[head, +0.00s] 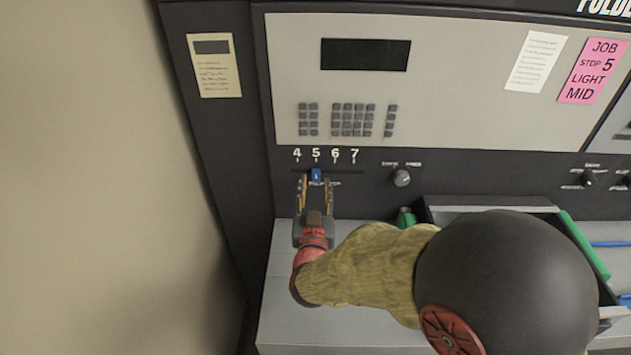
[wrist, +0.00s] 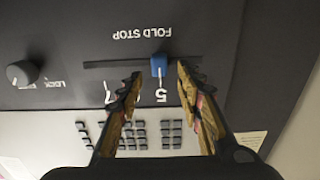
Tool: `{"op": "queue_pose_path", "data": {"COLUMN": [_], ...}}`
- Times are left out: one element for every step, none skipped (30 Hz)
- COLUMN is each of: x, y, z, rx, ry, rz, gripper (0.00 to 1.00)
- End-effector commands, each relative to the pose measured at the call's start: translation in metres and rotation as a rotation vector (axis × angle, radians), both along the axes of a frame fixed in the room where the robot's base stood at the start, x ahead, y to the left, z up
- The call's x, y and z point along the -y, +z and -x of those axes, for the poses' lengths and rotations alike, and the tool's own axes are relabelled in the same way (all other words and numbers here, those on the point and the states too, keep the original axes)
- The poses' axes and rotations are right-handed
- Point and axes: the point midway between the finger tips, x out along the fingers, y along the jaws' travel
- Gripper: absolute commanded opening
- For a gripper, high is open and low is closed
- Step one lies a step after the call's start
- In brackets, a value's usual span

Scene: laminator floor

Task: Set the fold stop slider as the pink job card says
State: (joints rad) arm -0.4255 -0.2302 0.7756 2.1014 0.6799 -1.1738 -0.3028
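The pink job card (head: 592,71) at the upper right of the head view reads JOB, STOP 5, LIGHT, MID. The fold stop slider is a blue knob (head: 316,174) in a dark horizontal slot below the numbers 4 to 7. The knob stands at the 5 mark; the upside-down wrist view also shows the knob (wrist: 159,66) in line with the 5. My gripper (head: 315,182) is open, with one fingertip on each side of the knob. In the wrist view a gap shows between the knob and each finger. The fingers hide the 4 and the 6 there.
A round knob (head: 401,177) sits right of the slot. A keypad (head: 352,120) and a dark display (head: 366,54) are above. A tray with green edges (head: 585,244) stands at the lower right, partly behind my arm. A wall (head: 90,200) is at the left.

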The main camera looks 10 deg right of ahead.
Motion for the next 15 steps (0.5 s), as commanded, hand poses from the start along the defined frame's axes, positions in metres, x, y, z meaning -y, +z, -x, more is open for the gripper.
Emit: {"op": "queue_pose_path", "data": {"x": [-0.004, -0.005, -0.007, -0.008, -0.009, -0.011, -0.012, -0.013, -0.014, -0.015, -0.016, -0.016, -0.017, -0.017, -0.018], "y": [0.001, 0.000, 0.001, 0.000, 0.000, 0.000, 0.000, 0.000, 0.000, 0.000, 0.000, 0.000, 0.000, 0.000, 0.000], "z": [0.011, 0.018, 0.026, 0.033, 0.039, 0.047, 0.052, 0.058, 0.065, 0.068, 0.072, 0.077, 0.079, 0.082, 0.085], "rx": [0.000, -0.001, 0.001, 0.000, 0.000, 0.000, 0.000, 0.001, 0.000, 0.000, 0.000, -0.001, 0.000, 0.001, 0.001], "ry": [0.005, 0.005, 0.005, 0.005, 0.005, 0.006, 0.005, 0.005, 0.005, 0.005, 0.005, 0.004, 0.003, 0.003, 0.003], "rz": [0.000, 0.000, -0.001, 0.000, 0.000, 0.000, 0.000, 0.001, 0.001, 0.000, 0.000, 0.000, 0.000, 0.000, -0.001], "gripper": [0.36, 0.36, 0.36, 0.36, 0.36, 0.36, 0.36, 0.36, 0.36, 0.36, 0.36, 0.36, 0.36, 0.36, 0.36]}}
